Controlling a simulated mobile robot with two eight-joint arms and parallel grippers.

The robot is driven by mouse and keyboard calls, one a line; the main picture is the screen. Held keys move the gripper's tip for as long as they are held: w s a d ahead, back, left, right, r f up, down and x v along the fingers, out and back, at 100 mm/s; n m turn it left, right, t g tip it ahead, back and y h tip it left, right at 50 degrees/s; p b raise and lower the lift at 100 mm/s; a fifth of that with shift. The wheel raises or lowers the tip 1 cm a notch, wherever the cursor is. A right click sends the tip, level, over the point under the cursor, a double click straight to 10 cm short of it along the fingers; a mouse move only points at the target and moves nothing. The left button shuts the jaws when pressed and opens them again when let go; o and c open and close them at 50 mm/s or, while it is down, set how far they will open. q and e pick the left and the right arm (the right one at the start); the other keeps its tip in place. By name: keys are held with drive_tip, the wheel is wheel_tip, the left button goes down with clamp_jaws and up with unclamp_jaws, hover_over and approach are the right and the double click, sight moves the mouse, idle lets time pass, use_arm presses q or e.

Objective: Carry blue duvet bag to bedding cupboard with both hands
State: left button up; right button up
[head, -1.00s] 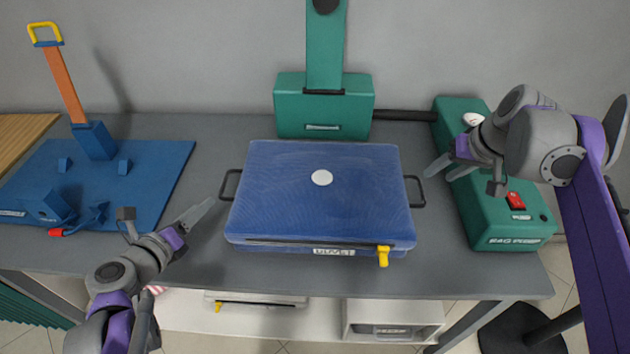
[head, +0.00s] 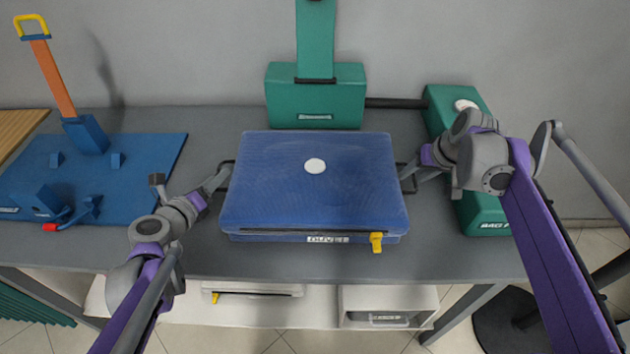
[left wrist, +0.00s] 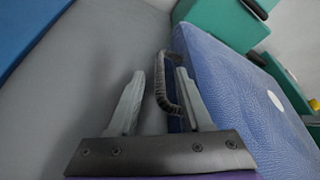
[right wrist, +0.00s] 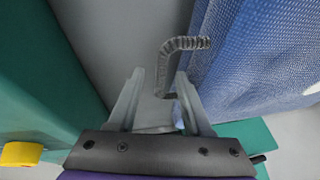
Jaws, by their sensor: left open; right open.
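The blue duvet bag (head: 315,195) lies flat on the grey table, with a white disc on top, a "DUVET" label and a yellow zip pull at the front. It has a dark handle on each side. My left gripper (head: 219,180) is open at the bag's left side; in the left wrist view the left handle (left wrist: 166,85) stands between its fingers. My right gripper (head: 412,170) is open at the bag's right side; in the right wrist view the right handle (right wrist: 167,65) rises between and beyond its fingers. Neither is closed on a handle. The bedding cupboard cannot be made out.
A blue board (head: 150,165) with an orange post (head: 60,82) is at left. A green machine (head: 315,95) stands behind the bag, and a green unit (head: 480,212) is close at right. A white shelf (head: 260,318) is below the grey table (head: 290,262).

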use_arm(q)
drive_tip(key=shift+w+d+f, duration=0.15)
drive_tip(key=shift+w+f, duration=0.05)
drive_tip(key=shift+w, duration=0.3)
use_arm(e)
drive_tip(key=shift+w+a+f, duration=0.15)
drive_tip(key=shift+w+f, duration=0.05)
drive_tip(key=shift+f, duration=0.35)
use_arm(q)
clamp_jaws()
use_arm(e)
clamp_jaws()
drive_tip(key=shift+r, duration=0.1)
